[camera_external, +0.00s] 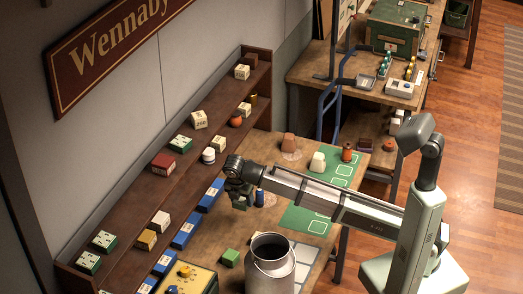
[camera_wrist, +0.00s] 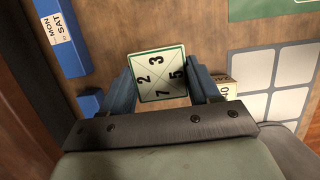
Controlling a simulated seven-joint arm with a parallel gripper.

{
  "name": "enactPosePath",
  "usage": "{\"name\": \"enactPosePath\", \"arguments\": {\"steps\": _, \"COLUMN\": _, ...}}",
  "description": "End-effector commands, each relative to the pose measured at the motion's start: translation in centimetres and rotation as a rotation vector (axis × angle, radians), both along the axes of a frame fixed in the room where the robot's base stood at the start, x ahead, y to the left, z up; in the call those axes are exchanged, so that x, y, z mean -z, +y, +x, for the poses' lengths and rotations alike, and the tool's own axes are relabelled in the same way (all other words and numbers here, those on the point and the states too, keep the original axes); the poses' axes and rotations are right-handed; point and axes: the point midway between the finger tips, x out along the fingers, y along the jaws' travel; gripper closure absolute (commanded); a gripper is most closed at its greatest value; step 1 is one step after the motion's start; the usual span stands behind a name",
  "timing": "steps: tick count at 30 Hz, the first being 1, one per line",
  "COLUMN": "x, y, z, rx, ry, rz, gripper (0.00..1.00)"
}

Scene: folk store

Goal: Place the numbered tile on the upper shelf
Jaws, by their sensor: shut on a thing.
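The numbered tile (camera_wrist: 161,75) shows in the wrist view as a cream square with a green border, crossed lines and the digits 2, 3, 7 and 5. My gripper (camera_wrist: 162,86) is shut on it, with one blue finger at each side. In the external view my gripper (camera_external: 240,197) hangs over the table's left part, beside the shelf unit; I cannot make out the tile there. The upper shelf (camera_external: 134,199) runs along the wall, left of my gripper, and carries several small blocks with gaps between them.
The lower shelf (camera_external: 172,204) also holds blocks and a white jar (camera_external: 208,155). Blue day boxes (camera_external: 185,232) line its front. A metal can (camera_external: 270,266) and a green block (camera_external: 230,257) stand on the table. A cream block (camera_wrist: 228,89) is close to the right finger.

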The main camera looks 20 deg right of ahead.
Motion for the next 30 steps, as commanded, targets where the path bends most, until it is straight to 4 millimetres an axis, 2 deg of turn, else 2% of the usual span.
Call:
{"name": "enactPosePath", "arguments": {"steps": 5, "x": -1.8, "y": 1.1, "z": 0.1, "rx": -0.051, "ry": -0.002, "rz": 0.002, "gripper": 0.74}}
{"name": "enactPosePath", "arguments": {"steps": 8, "x": -4.0, "y": 2.6, "z": 0.0, "rx": -0.133, "ry": -0.003, "rz": 0.003, "gripper": 0.74}}
{"name": "enactPosePath", "arguments": {"steps": 18, "x": -15.9, "y": 8.4, "z": -1.3, "rx": -0.541, "ry": -0.004, "rz": 0.005, "gripper": 0.74}}
{"name": "enactPosePath", "arguments": {"steps": 24, "x": -22.9, "y": 10.7, "z": -2.7, "rx": -0.766, "ry": -0.004, "rz": 0.003, "gripper": 0.74}}
{"name": "enactPosePath", "arguments": {"steps": 29, "x": -27.8, "y": 12.0, "z": -4.0, "rx": -0.92, "ry": -0.002, "rz": 0.003, "gripper": 0.74}}
{"name": "enactPosePath", "arguments": {"steps": 30, "x": -28.8, "y": 13.2, "z": -4.1, "rx": -0.946, "ry": -0.002, "rz": 0.002, "gripper": 0.74}}
